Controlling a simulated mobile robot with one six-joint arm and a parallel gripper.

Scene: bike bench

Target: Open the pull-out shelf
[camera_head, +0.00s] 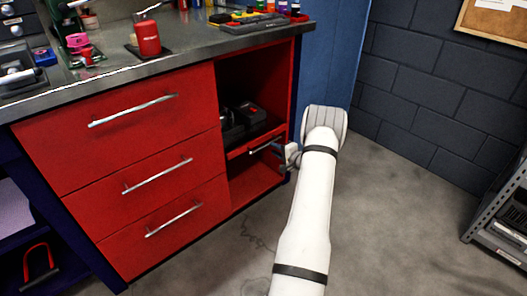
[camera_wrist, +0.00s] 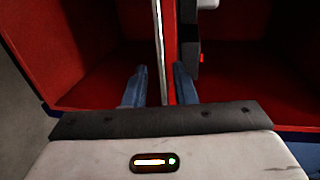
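The pull-out shelf (camera_head: 240,151) is a thin red board in the open right bay of the red cabinet. Its front looks about level with the cabinet front. A silver bar handle (camera_head: 264,146) runs along its front edge, with its right end close to my gripper (camera_head: 289,158). In the wrist view the handle (camera_wrist: 158,35) and the shelf's red front edge (camera_wrist: 171,45) run upright between the two blue-grey fingers of my gripper (camera_wrist: 159,88). The fingers are apart, one on each side, with gaps visible. Contact with the handle cannot be made out.
Black items (camera_head: 238,119) sit on the shelf. Three red drawers (camera_head: 100,150) with silver handles are on the left, under a grey worktop (camera_head: 190,47) with tools. A metal rack (camera_head: 490,220) stands at far right. The concrete floor (camera_head: 400,220) between is clear.

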